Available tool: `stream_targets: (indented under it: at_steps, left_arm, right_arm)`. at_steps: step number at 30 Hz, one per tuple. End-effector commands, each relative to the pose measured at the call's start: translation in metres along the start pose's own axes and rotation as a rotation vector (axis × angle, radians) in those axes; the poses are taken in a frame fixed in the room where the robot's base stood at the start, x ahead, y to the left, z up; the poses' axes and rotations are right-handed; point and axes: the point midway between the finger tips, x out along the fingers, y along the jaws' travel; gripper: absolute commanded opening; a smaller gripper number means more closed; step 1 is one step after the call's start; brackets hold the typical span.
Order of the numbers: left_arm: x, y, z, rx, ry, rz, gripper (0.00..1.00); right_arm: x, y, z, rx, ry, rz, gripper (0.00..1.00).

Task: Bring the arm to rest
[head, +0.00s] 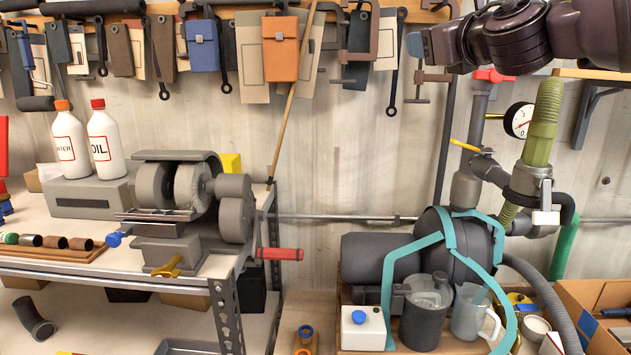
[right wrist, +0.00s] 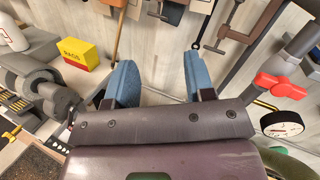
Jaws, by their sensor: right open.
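My right arm comes in from the upper right in the head view. The gripper is open, empty and touches nothing that I can see. My left gripper is not in view.
A bench grinder (head: 190,195) and two white bottles (head: 105,143) stand on the left bench. A pump (head: 440,240) with a pressure gauge (head: 519,120) and red valve handle (head: 493,76) stands below the right arm. Tools and pouches (head: 281,48) hang along the wall. The middle wall area is clear.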

Motion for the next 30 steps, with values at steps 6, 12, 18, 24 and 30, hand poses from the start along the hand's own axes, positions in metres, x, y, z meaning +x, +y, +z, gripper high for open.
stream_targets:
  at_steps: [6, 12, 18, 24, 30]
  left_arm:
    - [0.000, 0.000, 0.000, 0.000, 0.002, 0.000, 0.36]
    - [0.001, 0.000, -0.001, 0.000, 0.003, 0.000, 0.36]
    - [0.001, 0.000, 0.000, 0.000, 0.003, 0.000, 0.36]
    - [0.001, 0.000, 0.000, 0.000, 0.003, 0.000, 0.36]
    - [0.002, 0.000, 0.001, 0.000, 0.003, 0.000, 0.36]
  right_arm:
    - [0.023, 0.116, -0.020, 0.392, 0.048, 0.234, 0.49]
    - [0.026, 0.196, -0.046, 0.703, 0.138, 0.389, 0.49]
    - [0.020, 0.258, -0.071, 0.999, 0.243, 0.505, 0.49]
    - [0.009, 0.304, -0.092, 1.288, 0.344, 0.589, 0.49]
    - [-0.001, 0.332, -0.110, 1.576, 0.432, 0.639, 0.49]
